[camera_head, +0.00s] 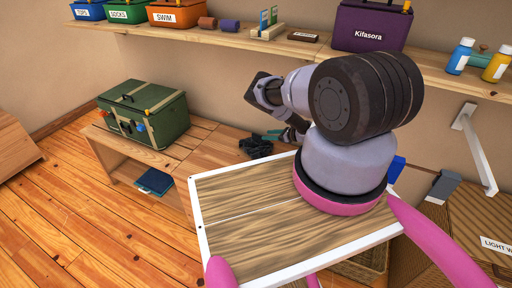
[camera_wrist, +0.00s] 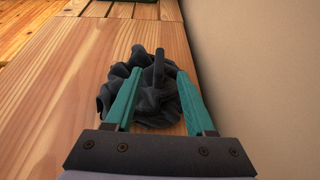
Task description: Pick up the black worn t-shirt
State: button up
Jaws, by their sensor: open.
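The black t-shirt lies crumpled on the wooden bench. It shows in the head view (camera_head: 257,147), just left of my gripper, and in the wrist view (camera_wrist: 150,90). My gripper (camera_wrist: 156,82) is open, with its two teal fingers apart on either side of the shirt's middle. Folds of the shirt show between and outside the fingers. In the head view my gripper (camera_head: 272,136) is partly hidden by my own arm. I cannot tell whether the fingertips touch the cloth.
A green case (camera_head: 160,113) stands on the bench (camera_head: 205,145) at the left. Dark folded cloth (camera_head: 155,181) lies below. A wall shelf (camera_head: 300,48) above holds labelled bins, a purple Kifasora box (camera_head: 370,27) and bottles. The wall (camera_wrist: 250,60) runs close along the right in the wrist view.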

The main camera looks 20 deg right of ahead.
aim_at(261, 136)
jog(key=x, duration=0.5)
jog(key=shift+f, duration=0.1)
grip_shut()
dwell(1.2)
